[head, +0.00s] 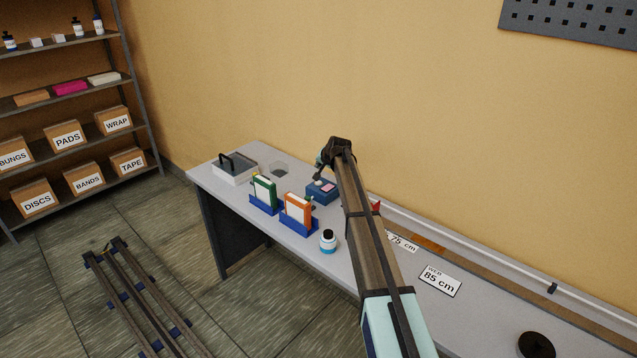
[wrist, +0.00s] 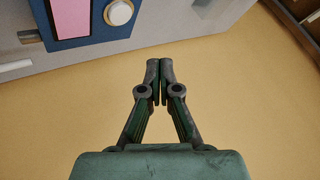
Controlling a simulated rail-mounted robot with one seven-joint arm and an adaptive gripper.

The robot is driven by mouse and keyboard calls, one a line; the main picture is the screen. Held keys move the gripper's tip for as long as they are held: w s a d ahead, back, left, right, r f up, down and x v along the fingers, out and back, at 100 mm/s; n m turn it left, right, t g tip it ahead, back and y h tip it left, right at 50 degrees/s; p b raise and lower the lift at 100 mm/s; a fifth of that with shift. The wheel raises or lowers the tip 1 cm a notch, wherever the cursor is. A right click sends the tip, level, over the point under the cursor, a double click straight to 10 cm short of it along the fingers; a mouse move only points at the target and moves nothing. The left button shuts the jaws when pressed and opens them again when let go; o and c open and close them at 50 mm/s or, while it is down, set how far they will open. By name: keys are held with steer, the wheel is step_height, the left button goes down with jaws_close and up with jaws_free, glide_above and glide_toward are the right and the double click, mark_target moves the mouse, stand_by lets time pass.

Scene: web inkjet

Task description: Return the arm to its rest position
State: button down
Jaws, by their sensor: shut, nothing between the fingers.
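My gripper (wrist: 159,68) is shut and empty in the wrist view, its two fingertips meeting in front of the yellow wall. In the head view my gripper (head: 318,174) is small and dark at the far end of my outstretched arm, over the back of the grey bench (head: 290,240). It is close to a blue box (head: 321,195) with a pink top patch. The blue box also shows at the top left of the wrist view (wrist: 62,42), with a white round knob, apart from the fingertips. My arm hides part of the bench behind it.
A lidded tray (head: 235,170) is at the far left. Size cards (head: 439,281) and a long rail (head: 480,252) lie to the right.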

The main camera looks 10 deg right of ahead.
steer(key=shift+s, duration=0.1)
stand_by(0.5)
steer(key=s+a+f+n+y+p, duration=0.2)
steer(key=s+a+n+p, duration=0.35)
steer(key=s+a, duration=1.5)
steer(key=s+d+f+g+h+b, duration=0.1)
steer(key=s+d+f+g, duration=0.15)
steer(key=s+f, duration=0.8)
steer(key=s+d+f+n+g+b, duration=0.15)
steer(key=s+d+f, duration=0.25)
steer(key=s+f, duration=0.65)
steer(key=s+d+f+g+h, duration=0.1)
steer(key=s+d+f+g, duration=0.2)
steer(key=s+f, duration=0.8)
steer(key=s+d+f+g+h+b, duration=0.1)
steer(key=s+d+f+g, duration=0.1)
steer(key=s, duration=1)
steer(key=s+d+f+g+b, duration=0.1)
steer(key=s+d+f+g, duration=0.2)
steer(key=s, duration=0.9)
steer(key=s+d+f+m+g+h+b, duration=0.1)
steer(key=s+d, duration=0.4)
steer(key=s, duration=0.7)
steer(key=f+g, duration=0.1)
steer(key=g, duration=0.1)
steer(key=shift+s+d+f+g+h, duration=0.3)
steer(key=shift+s+d, duration=0.05)
